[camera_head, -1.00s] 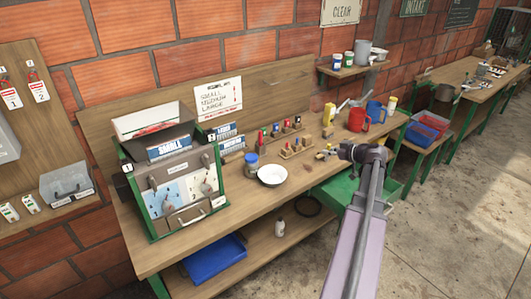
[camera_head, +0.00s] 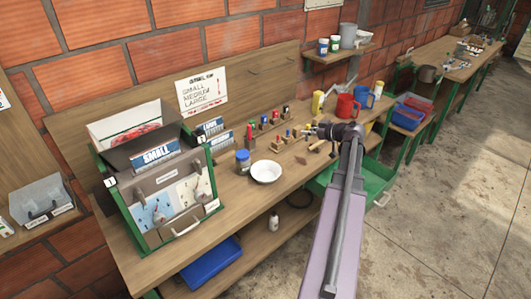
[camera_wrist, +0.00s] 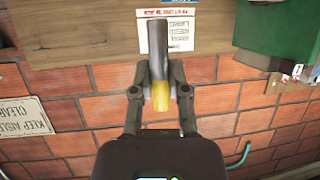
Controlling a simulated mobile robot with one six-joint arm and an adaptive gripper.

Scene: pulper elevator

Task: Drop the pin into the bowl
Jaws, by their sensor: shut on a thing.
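My gripper (camera_wrist: 160,85) is shut on the pin (camera_wrist: 159,40), a grey cylinder with a yellow end, in the wrist view. The grey part sticks out beyond the fingertips and the yellow end lies between the fingers. In the head view my gripper (camera_head: 318,131) is over the bench, to the right of the white bowl (camera_head: 265,172) and apart from it. The pin is too small to make out there. The bowl sits on the bench's front part and looks empty. It is not seen in the wrist view.
A blue-lidded jar (camera_head: 242,162) stands just left of the bowl. Wooden blocks with coloured pins (camera_head: 290,137) stand behind it, and a red mug (camera_head: 346,106) stands farther right. A large machine with a SMALL label (camera_head: 160,190) takes up the bench's left end.

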